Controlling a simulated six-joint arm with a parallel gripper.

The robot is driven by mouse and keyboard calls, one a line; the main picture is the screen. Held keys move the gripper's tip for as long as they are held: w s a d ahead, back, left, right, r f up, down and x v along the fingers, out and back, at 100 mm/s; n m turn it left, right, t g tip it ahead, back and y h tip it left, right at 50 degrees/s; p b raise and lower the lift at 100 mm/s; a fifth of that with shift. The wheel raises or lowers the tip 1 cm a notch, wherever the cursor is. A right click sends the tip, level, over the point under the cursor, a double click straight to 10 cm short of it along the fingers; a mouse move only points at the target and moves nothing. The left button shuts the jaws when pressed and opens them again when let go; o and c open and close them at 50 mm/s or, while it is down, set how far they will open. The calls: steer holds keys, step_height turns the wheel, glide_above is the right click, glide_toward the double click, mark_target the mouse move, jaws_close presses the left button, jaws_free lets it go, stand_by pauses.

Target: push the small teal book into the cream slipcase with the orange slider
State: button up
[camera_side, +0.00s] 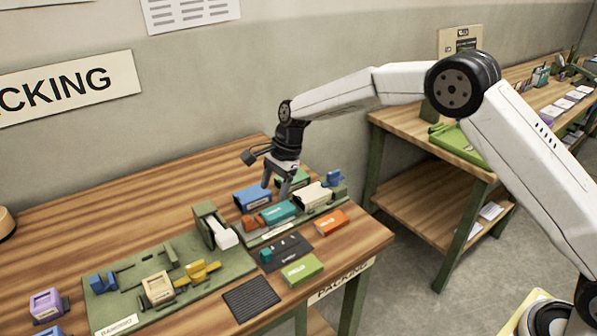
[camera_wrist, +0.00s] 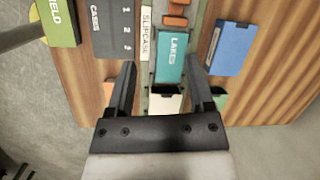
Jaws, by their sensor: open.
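The small teal book (camera_side: 279,212), labelled LAKES in the wrist view (camera_wrist: 171,58), lies flat on a green fixture. The cream slipcase (camera_side: 313,196) stands in line at its right end; the wrist view shows part of the slipcase (camera_wrist: 166,103) between my fingers. Book and slipcase are very close; I cannot tell whether the book's edge is inside. The orange slider (camera_side: 252,223) is at the book's other end and shows at the top of the wrist view (camera_wrist: 176,14). My gripper (camera_side: 275,191) is open and empty, above and behind the book and slipcase.
A blue slipcase or book (camera_side: 252,198) lies behind the teal book. An orange box (camera_side: 331,222), a dark numbered mat (camera_side: 286,251) and a green FIELD book (camera_side: 302,269) lie in front. A blue block (camera_side: 334,179) stands beyond the slipcase. Another green fixture (camera_side: 130,300) is at left.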

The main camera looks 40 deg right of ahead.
mark_target(246, 218)
steer(key=shift+w+a+f+m+g+y, duration=0.15)
steer(key=shift+w+a+f+m, duration=0.1)
steer(key=shift+w+a+m, duration=0.3)
steer(key=shift+w+a+f+m+g+y, duration=0.1)
steer(key=shift+w+a+f+m, duration=0.25)
steer(key=shift+a, duration=0.4)
steer(key=shift+w+a+f+m+g+y, duration=0.1)
steer(key=shift+w+a+f+m+y, duration=0.1)
steer(key=shift+w+a+m, duration=0.35)
steer(key=shift+a, duration=0.1)
steer(key=shift+x, duration=3.9)
jaws_close()
